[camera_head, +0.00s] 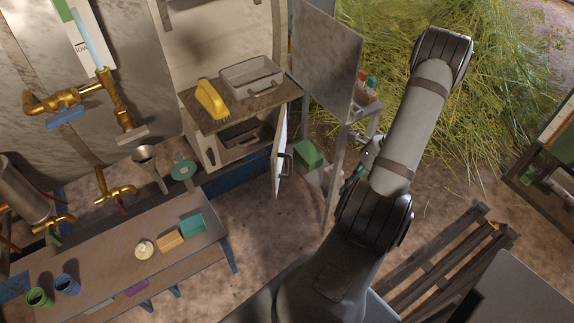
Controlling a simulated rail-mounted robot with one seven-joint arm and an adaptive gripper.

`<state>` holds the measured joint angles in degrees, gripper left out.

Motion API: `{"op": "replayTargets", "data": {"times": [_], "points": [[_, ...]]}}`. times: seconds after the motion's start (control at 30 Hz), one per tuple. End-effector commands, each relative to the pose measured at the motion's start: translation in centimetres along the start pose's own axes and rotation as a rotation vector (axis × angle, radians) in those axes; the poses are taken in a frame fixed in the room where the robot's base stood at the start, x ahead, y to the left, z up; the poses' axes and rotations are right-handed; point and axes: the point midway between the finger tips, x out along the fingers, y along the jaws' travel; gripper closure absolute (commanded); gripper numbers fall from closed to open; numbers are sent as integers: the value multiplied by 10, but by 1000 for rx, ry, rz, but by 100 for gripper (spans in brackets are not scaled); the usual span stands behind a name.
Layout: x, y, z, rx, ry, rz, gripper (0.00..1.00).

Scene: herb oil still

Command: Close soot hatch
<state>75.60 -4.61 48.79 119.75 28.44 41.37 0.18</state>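A pale hinged door (279,157) stands swung open at the right side of the cabinet under the shelf, and I take it to be the soot hatch. Its edge faces me, and a grey bar handle (288,164) sits on its right side. The cabinet opening (240,134) is uncovered and a dark tray shows inside. My arm rises at the right of the door, apart from it. Small grey and teal parts show at the arm's left edge; my gripper (358,170) seems to be there, mostly hidden behind the arm, so its fingers cannot be made out.
A metal stand (335,150) with an upright panel (325,58) is between the door and my arm. A green box (308,154) is beside its leg. A bench (110,262) is lower left. Floor below the door is clear.

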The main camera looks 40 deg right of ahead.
Motion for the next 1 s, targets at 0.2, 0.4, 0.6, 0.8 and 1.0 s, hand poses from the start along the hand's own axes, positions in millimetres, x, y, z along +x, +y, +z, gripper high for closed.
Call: {"op": "replayTargets", "data": {"times": [0.2,0.4,0.6,0.8,1.0], "points": [[-6,-59,40,221,-199,-141,100],[-10,-71,65,287,-298,-163,100],[14,-74,74,287,-301,-156,100],[54,-82,85,286,-301,-155,100],[84,-91,100,283,-298,-157,100]]}}
